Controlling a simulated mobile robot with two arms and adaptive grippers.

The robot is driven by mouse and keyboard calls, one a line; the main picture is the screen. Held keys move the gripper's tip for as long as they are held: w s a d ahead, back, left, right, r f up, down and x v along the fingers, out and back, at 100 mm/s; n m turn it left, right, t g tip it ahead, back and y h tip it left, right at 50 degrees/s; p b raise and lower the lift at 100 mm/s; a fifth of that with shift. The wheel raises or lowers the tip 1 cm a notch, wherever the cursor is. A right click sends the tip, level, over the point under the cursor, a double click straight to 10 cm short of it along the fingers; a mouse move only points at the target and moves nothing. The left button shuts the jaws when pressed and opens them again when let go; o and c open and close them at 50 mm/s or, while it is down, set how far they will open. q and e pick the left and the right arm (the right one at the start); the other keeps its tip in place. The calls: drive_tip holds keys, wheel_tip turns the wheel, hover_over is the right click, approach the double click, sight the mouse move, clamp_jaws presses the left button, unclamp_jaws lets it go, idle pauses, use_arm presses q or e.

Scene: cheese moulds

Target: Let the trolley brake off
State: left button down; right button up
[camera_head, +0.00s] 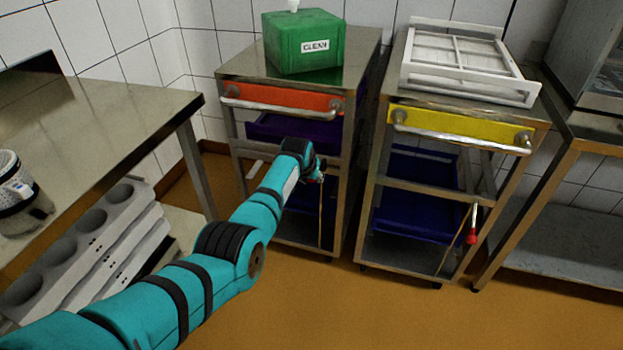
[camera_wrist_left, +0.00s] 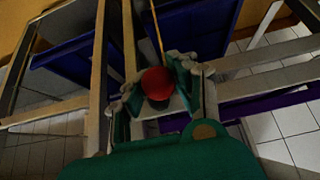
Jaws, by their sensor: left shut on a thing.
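Two steel trolleys stand against the wall, one with an orange front panel (camera_head: 285,98) and one with a yellow front panel (camera_head: 462,127). My left arm reaches to the right front post of the orange trolley. My left gripper (camera_head: 317,176) is shut on the red knob of that trolley's brake lever. In the left wrist view the red knob (camera_wrist_left: 157,82) sits between the fingers of the left gripper (camera_wrist_left: 160,95), with a thin rod running up from it. In the head view the gripper mostly hides this knob. My right gripper is not in view.
A green box (camera_head: 303,50) labelled CLEAN stands on the orange trolley. A white frame (camera_head: 465,65) lies on the yellow trolley, whose own red-knobbed lever (camera_head: 472,238) hangs at its right post. Steel tables stand left (camera_head: 90,125) and right (camera_head: 590,130). Orange floor in front is clear.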

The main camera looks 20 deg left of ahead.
use_arm(q)
drive_tip(key=shift+w+a+r, duration=0.1)
drive_tip(key=shift+w+r, duration=0.35)
drive_tip(key=shift+r, duration=0.05)
drive_tip(key=c, duration=1.4)
unclamp_jaws()
drive_tip(key=shift+o, duration=1.3)
drive_tip(key=shift+s+r, duration=0.15)
drive_tip(key=shift+s, duration=0.1)
drive_tip(key=shift+o, duration=0.7)
drive_tip(key=shift+f, duration=0.3)
drive_tip(key=v, duration=1.2)
drive_tip(key=shift+s+f, duration=0.15)
